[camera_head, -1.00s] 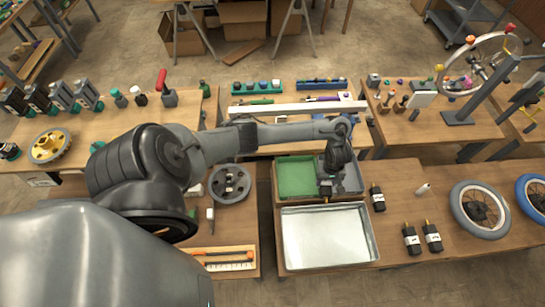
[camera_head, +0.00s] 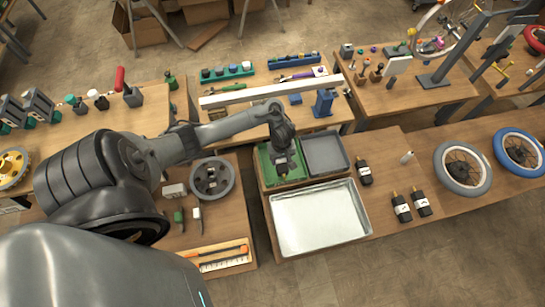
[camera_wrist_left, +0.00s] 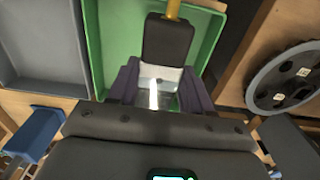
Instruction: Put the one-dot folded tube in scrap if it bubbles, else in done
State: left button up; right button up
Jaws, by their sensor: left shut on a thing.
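My left gripper (camera_head: 284,168) is shut on a folded tube and holds it over the green tray (camera_head: 263,168), at its right part. In the left wrist view the folded tube (camera_wrist_left: 168,42) is a black block with a brass valve stem and a white label, gripped between dark fingers (camera_wrist_left: 158,88). A small dark mark shows on the label; a bright glare covers part of it. I cannot tell whether the tube touches the tray floor. The grey tray (camera_head: 326,153) beside it looks empty. A silver pan (camera_head: 320,217) lies in front. My right gripper is not in view.
Other black folded tubes (camera_head: 364,172) (camera_head: 401,208) (camera_head: 422,203) stand right of the pan, with a small white bottle (camera_head: 407,157). A blue stand (camera_head: 323,103) is behind the trays. A grey disc (camera_head: 212,178) and a ruler tray (camera_head: 222,257) are at left.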

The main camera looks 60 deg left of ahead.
pick_arm(q)
jog(key=s+a+f, duration=0.2)
jog(key=a, duration=0.1)
jog(key=shift+a+f+b, duration=0.1)
jog(key=shift+f+b, duration=0.05)
jog(key=shift+b, duration=0.2)
notch_tip(320, 180, down, 3)
jog(key=shift+f+b, duration=0.15)
jog(key=shift+b, duration=0.6)
jog(key=shift+f, duration=0.35)
jog(key=shift+f, duration=0.1)
jog(key=o, duration=1)
jog(key=shift+c, duration=0.2)
